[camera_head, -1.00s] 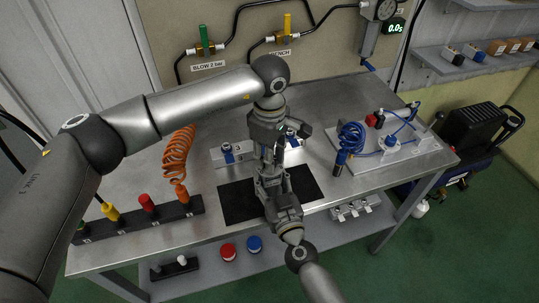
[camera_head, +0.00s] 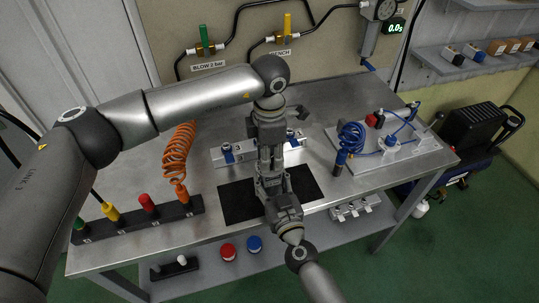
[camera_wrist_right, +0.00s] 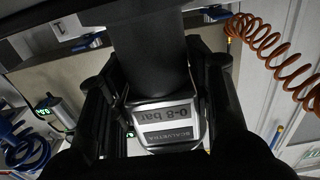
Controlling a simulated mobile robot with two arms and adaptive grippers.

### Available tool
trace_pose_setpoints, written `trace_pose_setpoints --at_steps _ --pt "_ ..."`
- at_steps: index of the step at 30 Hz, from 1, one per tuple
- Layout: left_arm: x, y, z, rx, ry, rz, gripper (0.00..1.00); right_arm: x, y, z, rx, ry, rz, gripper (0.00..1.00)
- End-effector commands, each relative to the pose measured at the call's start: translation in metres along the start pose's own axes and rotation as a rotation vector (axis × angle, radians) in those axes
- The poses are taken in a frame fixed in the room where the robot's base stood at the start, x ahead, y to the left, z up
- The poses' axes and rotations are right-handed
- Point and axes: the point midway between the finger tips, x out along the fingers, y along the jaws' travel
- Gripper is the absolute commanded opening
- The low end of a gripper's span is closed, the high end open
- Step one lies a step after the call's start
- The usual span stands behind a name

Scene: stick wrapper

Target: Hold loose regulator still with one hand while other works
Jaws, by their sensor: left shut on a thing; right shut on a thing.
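The regulator (camera_wrist_right: 166,115) shows in the right wrist view as a silver block with a "0-8 bar" label and a dark cylinder above it. My right gripper (camera_wrist_right: 160,125) is shut around its body, one dark finger on each side. In the head view my right gripper (camera_head: 272,186) comes from the front edge over the black mat. My left gripper (camera_head: 271,165) reaches down from above, directly over the right one, and is shut on the regulator's upper part. The two grippers hide the regulator and their exact contact in the head view.
A metal block with blue fittings (camera_head: 229,156) lies behind the black mat (camera_head: 236,203). A rack with colored plugs (camera_head: 146,212) and an orange coiled hose (camera_head: 178,150) stand left. A board with blue tubing (camera_head: 394,150) is right.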

Motion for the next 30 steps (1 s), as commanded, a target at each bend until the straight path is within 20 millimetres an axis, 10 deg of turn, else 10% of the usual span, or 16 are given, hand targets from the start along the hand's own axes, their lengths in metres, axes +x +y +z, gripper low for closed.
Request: trace_pose_setpoints --at_steps 19,20,24,30 --pt "-0.0016 0.0009 0.0011 -0.046 -0.004 0.004 0.04 -0.0004 -0.0009 0.0007 -0.001 -0.002 -0.002 0.07" --pt "-0.0016 0.0009 0.0011 -0.046 -0.004 0.004 0.32 -0.0004 -0.001 0.0007 -0.001 -0.002 -0.002 0.07" --pt "-0.0012 0.0007 0.0009 -0.046 -0.003 0.003 0.5 -0.0004 -0.001 0.0008 0.0 -0.002 -0.002 0.07" --pt "-0.0006 0.0004 0.0005 -0.045 -0.002 0.002 0.51 -0.0004 -0.0008 0.0008 0.0 -0.002 -0.002 0.07"
